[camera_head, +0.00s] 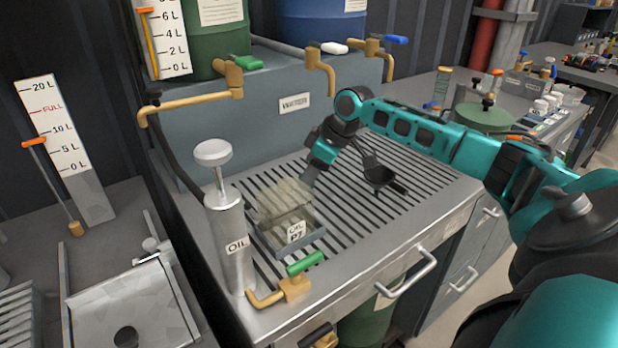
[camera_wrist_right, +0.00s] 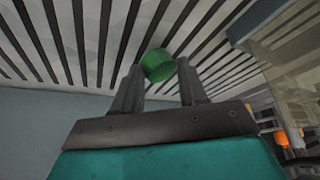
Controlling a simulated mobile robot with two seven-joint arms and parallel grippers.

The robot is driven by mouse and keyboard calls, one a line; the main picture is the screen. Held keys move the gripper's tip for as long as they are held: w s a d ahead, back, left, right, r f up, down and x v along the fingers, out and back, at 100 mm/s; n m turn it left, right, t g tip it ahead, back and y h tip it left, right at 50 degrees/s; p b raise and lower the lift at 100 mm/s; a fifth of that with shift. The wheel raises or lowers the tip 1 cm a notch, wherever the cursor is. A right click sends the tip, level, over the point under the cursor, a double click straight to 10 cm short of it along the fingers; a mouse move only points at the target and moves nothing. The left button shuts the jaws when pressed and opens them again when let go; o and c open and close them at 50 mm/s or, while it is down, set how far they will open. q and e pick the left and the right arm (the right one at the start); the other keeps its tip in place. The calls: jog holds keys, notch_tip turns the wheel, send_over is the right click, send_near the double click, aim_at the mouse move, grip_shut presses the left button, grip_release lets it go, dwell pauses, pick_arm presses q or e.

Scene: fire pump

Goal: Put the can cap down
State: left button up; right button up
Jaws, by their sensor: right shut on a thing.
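My right gripper (camera_head: 309,176) points down over the slatted metal drain top (camera_head: 415,195), just behind the clear can labelled OIL P7 (camera_head: 292,232). In the right wrist view, the right gripper (camera_wrist_right: 160,74) is shut on a small green can cap (camera_wrist_right: 158,65), held between its fingertips with the slats beyond it. Whether the cap touches the slats cannot be told. The cap does not show clearly in the head view, where the gripper and can hide it. My left gripper is not in view.
A black funnel-like piece (camera_head: 380,176) lies on the slats right of the gripper. A metal OIL cylinder (camera_head: 229,240) stands left of the can. Brass taps (camera_head: 320,66) jut out above the back. The right part of the slats is clear.

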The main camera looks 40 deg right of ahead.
jog(key=shift+d, duration=0.1)
jog(key=o, duration=1)
jog(key=shift+f, duration=0.1)
jog(key=p+v, duration=0.1)
jog(key=v, duration=1.1)
